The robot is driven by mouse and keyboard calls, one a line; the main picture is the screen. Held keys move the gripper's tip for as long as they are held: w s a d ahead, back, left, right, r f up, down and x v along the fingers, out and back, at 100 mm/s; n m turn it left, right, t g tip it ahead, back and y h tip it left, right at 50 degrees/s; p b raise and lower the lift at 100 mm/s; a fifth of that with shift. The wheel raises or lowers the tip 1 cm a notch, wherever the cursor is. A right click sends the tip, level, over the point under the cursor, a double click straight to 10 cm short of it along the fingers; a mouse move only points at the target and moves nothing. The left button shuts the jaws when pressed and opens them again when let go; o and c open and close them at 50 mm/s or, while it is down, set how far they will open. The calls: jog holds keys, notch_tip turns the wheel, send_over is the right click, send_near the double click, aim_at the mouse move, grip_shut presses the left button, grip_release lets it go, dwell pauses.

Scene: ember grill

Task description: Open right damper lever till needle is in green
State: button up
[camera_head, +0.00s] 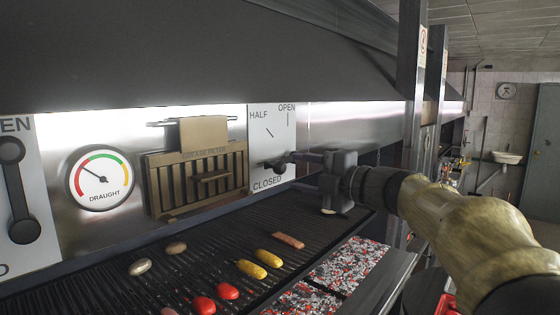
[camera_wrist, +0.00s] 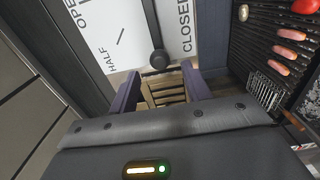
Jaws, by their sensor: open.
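The right damper lever (camera_head: 274,166) is a dark bar with a round knob on a white plate marked OPEN, HALF and CLOSED. It lies near the CLOSED end. In the wrist view the lever's knob (camera_wrist: 159,59) shows just beyond and between the fingertips. My gripper (camera_head: 296,170) is open at the lever's knob; its two fingers (camera_wrist: 160,74) stand on either side of the knob's line. Contact cannot be told. The draught gauge (camera_head: 100,178) has its needle pointing up and left, toward the red part of the arc; the green part is at the upper right.
A left lever (camera_head: 17,190) stands on another plate. A brass grease filter (camera_head: 196,178) with a handle hangs between gauge and right plate. Below is a grill grate (camera_head: 200,255) with sausages, tomatoes and other food, and a coal bed (camera_head: 350,262). A dark hood (camera_head: 220,55) overhangs.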

aim_at(284, 169)
jog(key=p+x, duration=0.2)
jog(key=x, duration=0.4)
jog(key=shift+w+a, duration=0.15)
jog(key=shift+a, duration=0.2)
grip_shut()
